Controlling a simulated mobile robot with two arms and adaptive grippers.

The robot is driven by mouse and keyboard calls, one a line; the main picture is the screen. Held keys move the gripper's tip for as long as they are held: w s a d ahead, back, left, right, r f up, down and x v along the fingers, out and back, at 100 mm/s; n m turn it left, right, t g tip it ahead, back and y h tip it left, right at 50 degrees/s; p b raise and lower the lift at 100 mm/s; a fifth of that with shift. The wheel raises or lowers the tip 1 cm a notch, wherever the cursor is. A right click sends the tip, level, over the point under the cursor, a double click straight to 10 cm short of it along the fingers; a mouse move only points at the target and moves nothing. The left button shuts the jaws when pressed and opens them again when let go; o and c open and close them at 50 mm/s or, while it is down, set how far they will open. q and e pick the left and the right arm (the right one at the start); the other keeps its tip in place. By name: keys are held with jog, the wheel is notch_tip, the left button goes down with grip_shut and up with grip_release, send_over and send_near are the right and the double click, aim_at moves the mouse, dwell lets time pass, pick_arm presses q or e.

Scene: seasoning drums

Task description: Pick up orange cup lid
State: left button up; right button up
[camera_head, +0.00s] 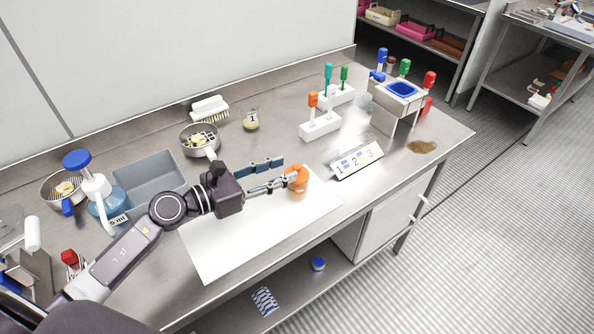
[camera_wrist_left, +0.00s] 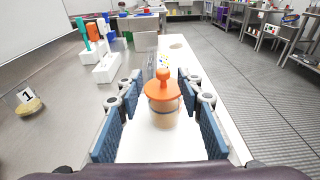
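The orange cup lid (camera_head: 297,172) sits on top of a small beige cup (camera_head: 298,193) at the right part of the white mat (camera_head: 225,248). In the left wrist view the lid (camera_wrist_left: 162,90) has a round knob, and the cup (camera_wrist_left: 163,115) stands upright below it. My left gripper (camera_wrist_left: 162,112) is open, with its blue pads on either side of the cup and gaps showing on both sides. In the head view the left gripper (camera_head: 283,174) reaches the lid from the left. My right gripper is not in view.

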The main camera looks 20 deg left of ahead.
aim_at(297, 165)
pick_arm(q)
jog(key=x, duration=0.1)
jog(key=p+x, duration=0.1)
jog(key=x, duration=0.1)
jog(key=shift+w+d+r+p, duration=0.2)
jog(key=shift+w+d+p, duration=0.1)
jog(key=shift+d, duration=0.1)
jog(key=shift+w+d+f, duration=0.25)
jog(key=shift+w+d, duration=0.1)
jog(key=shift+d, duration=0.05)
jog(key=shift+c, duration=0.6)
grip_shut()
